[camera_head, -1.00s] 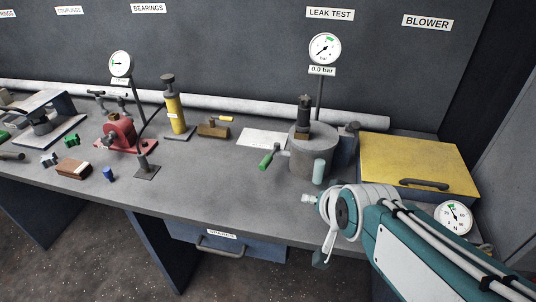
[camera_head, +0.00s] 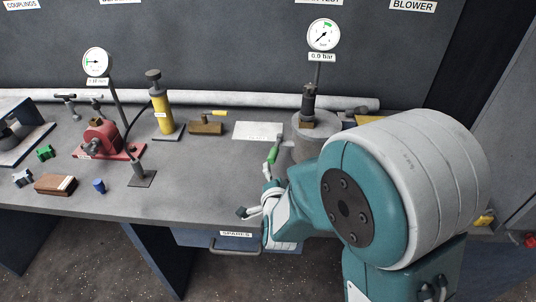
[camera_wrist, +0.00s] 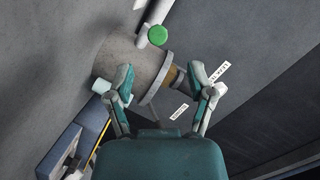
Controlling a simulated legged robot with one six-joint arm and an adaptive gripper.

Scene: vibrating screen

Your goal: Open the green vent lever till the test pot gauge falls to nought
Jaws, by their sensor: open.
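The green vent lever (camera_head: 273,152) sits on the left side of the grey test pot (camera_head: 306,130). In the wrist view the lever's round green end (camera_wrist: 157,35) shows beyond the fingers, against the pot (camera_wrist: 125,62). My arm hides the pot's lower right.
A yellow hand pump (camera_head: 162,112), a red vice-like fixture (camera_head: 101,141) and a white sheet (camera_head: 258,131) are on the bench left of the pot. A drawer (camera_head: 236,243) is under the bench edge.

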